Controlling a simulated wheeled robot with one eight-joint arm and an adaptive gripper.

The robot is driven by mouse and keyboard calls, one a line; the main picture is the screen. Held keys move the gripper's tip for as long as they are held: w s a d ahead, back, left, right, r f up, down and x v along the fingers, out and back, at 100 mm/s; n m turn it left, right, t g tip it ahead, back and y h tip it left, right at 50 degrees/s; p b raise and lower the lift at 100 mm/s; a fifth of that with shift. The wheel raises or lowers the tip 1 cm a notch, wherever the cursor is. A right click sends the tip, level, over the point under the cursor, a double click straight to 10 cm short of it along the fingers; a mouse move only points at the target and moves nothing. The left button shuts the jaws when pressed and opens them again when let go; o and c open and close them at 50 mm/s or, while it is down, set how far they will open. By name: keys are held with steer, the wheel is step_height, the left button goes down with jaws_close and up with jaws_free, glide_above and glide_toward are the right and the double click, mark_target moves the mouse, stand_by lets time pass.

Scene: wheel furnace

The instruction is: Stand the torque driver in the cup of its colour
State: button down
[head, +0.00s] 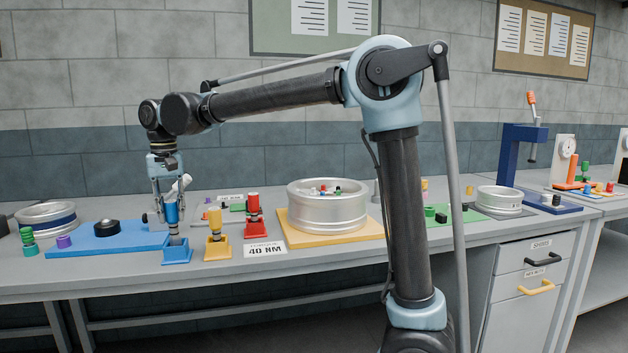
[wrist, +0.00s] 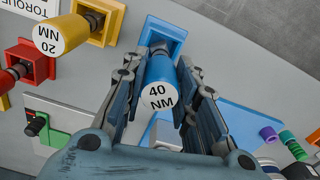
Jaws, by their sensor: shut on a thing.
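My gripper (head: 170,207) points down and is shut on the blue torque driver (head: 172,214). In the wrist view the driver's white end cap (wrist: 159,97), marked 40 NM, faces the camera between the two fingers. The driver is about upright, tip down, at the blue cup (head: 177,253); the cup also shows in the wrist view (wrist: 178,30). The shaft seems to enter the cup's opening, but how deep it sits is hidden. A yellow driver (head: 214,219) stands in a yellow cup (head: 218,250). A red driver (head: 253,204) stands in a red cup (head: 255,229).
A sign reading 40 NM (head: 265,250) lies in front of the red cup. A blue mat (head: 110,243) with a black knob (head: 107,228) is at the left. A silver wheel rim (head: 335,207) stands on a yellow board to the right. The bench front edge is close.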

steer(key=shift+f, duration=1.3)
stand_by(0.7)
steer(key=c, duration=1.2)
jaws_free()
